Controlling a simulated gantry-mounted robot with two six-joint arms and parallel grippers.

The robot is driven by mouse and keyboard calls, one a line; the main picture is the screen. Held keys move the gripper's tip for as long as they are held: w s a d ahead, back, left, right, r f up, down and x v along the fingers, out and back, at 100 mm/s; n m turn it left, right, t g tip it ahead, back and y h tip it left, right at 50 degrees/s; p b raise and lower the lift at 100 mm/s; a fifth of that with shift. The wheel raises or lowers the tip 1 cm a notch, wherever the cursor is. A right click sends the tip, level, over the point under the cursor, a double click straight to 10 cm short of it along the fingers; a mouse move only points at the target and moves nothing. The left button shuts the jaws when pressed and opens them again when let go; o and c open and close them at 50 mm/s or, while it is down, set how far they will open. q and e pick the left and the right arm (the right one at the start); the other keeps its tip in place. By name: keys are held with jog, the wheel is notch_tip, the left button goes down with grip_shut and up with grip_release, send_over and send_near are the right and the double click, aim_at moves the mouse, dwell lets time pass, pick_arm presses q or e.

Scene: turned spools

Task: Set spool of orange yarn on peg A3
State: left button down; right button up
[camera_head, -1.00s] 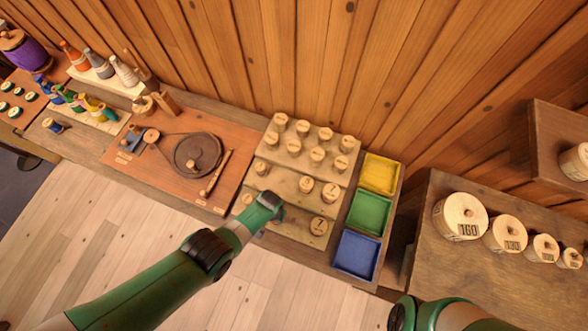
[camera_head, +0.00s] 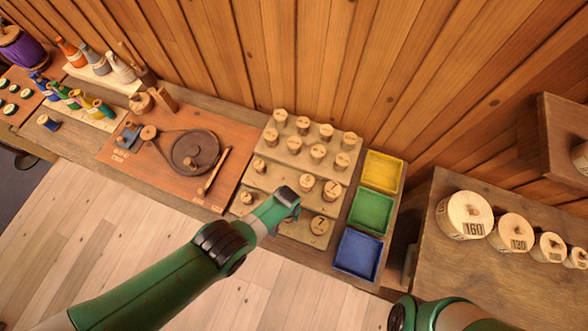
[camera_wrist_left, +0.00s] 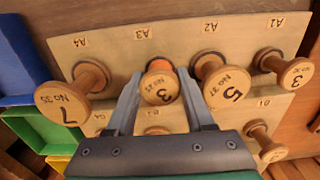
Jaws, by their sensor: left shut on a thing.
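The spool of orange yarn (camera_wrist_left: 160,88) shows in the left wrist view with its wooden end, marked 3, facing the camera and a little orange behind it. My left gripper (camera_wrist_left: 159,76) is shut on it, one finger on each side. In the head view the gripper (camera_head: 288,199) is over the front row of the peg rack (camera_head: 268,223). The spool is just below the A3 label (camera_wrist_left: 141,33) in the wrist view. Peg A3 is hidden behind the spool, so I cannot tell whether the spool is around it. Only part of my right arm shows at the bottom.
In the wrist view, a spool marked 5 (camera_wrist_left: 224,84) is close beside the right finger. A spool marked 7 (camera_wrist_left: 68,100) is to the left, under A4. Yellow (camera_head: 382,172), green (camera_head: 370,211) and blue (camera_head: 357,254) trays stand right of the rack.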

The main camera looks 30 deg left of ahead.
pick_arm(q)
jog(key=shift+w+d+b, duration=0.3)
jog(key=shift+d+b, duration=0.05)
jog(key=shift+d, duration=0.15)
jog(key=shift+w+d+b, duration=0.25)
jog(key=shift+d+b, duration=0.05)
jog(key=shift+d, duration=0.15)
jog(key=shift+f, duration=0.3)
jog(key=shift+f+b, duration=0.6)
jog(key=shift+b, duration=0.3)
dwell(0.4)
jog(key=c, duration=0.5)
grip_release()
jog(key=shift+c, duration=0.2)
jog(key=shift+r, duration=0.1)
notch_tip(320, 180, up, 11)
jog(key=p, duration=1.1)
